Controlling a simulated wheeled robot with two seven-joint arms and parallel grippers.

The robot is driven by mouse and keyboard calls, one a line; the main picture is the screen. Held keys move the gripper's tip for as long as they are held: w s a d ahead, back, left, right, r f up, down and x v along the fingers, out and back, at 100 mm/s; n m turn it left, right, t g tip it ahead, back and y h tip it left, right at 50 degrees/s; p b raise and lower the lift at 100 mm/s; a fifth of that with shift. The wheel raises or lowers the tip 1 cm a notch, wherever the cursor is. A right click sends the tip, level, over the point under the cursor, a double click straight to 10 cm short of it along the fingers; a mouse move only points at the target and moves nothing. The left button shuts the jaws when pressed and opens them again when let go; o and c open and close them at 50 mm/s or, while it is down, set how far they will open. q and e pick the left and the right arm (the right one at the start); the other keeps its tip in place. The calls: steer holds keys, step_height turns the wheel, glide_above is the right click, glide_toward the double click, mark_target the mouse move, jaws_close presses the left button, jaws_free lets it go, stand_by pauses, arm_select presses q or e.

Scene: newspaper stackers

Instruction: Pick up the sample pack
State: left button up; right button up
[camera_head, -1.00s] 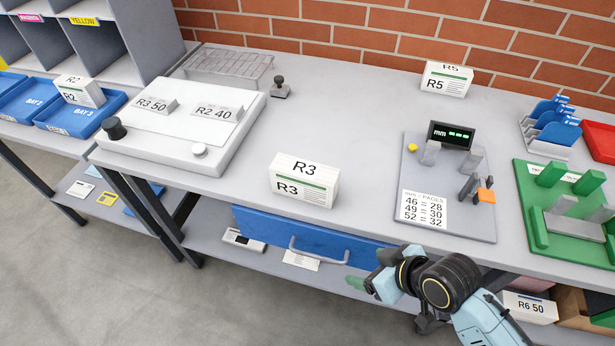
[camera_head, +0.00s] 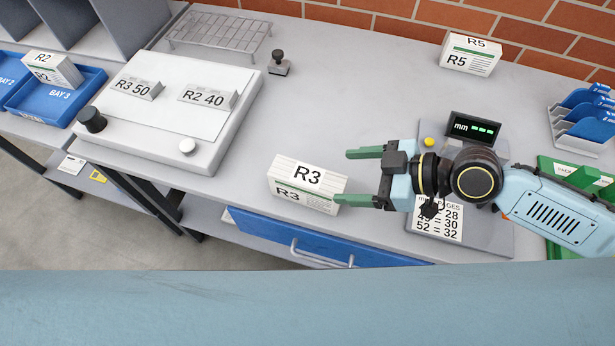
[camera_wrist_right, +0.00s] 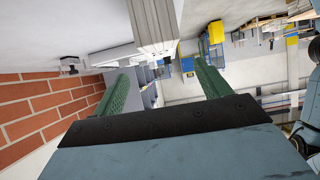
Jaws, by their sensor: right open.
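A white paper pack marked R3 (camera_head: 300,183) with a green stripe stands near the front edge of the grey bench. My right gripper (camera_head: 346,177) is open just to its right, its green fingers pointing left toward it. The nearer fingertip overlaps the pack's right end in the head view; I cannot tell if it touches. In the right wrist view a pale pack end (camera_wrist_right: 153,25) shows beyond and between the open fingers. Another white pack marked R5 (camera_head: 470,55) stands by the brick wall. A white pack marked R2 (camera_head: 52,70) sits at a blue bay tray. My left gripper is not in view.
A white platform (camera_head: 160,135) with R3 50 and R2 40 labels stands left of the R3 pack. A gauge board (camera_head: 432,128) lies partly behind my right arm. A wire rack (camera_head: 218,35) and a small black-knobbed stamp (camera_head: 280,64) are at the back. The bench middle is clear.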

mark_target(309, 175)
steer(key=x, duration=0.4)
steer(key=shift+p, duration=0.3)
steer(key=shift+w+a+f, duration=0.15)
steer(key=shift+a+f, duration=0.05)
steer(key=shift+a, duration=0.2)
steer(key=shift+w+a+f, duration=0.1)
steer(key=shift+a+f, duration=0.05)
steer(key=shift+a, duration=0.15)
steer(key=p+x, duration=0.1)
steer(key=x, duration=0.2)
steer(key=shift+w+a, duration=0.1)
steer(key=shift+a, duration=0.1)
steer(key=shift+w+a+f, duration=0.1)
steer(key=shift+a+f, duration=0.2)
steer(key=shift+a, duration=0.1)
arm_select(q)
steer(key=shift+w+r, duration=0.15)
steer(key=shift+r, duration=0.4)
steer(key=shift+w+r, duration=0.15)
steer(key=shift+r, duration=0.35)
arm_select(e)
steer(key=shift+c, duration=0.8)
steer(key=c, duration=1.3)
